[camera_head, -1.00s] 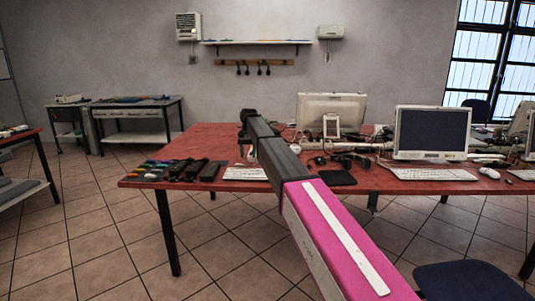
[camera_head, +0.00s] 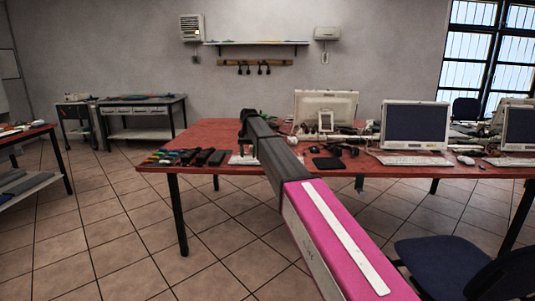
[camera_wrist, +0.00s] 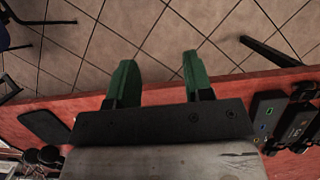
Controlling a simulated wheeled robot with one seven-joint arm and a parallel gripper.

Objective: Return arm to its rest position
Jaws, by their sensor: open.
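No object is between the fingers. In the head view my arm stretches forward from the bottom right, its pink and dark links pointing at the red table (camera_head: 222,134). The far end of the arm appears over the table.
The red table holds monitors (camera_head: 415,124), keyboards, cables, a black pad (camera_head: 328,163) and several dark devices (camera_head: 204,157) at its left end. A dark blue chair (camera_head: 445,265) stands close at the lower right. Tiled floor (camera_head: 110,230) is clear on the left.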

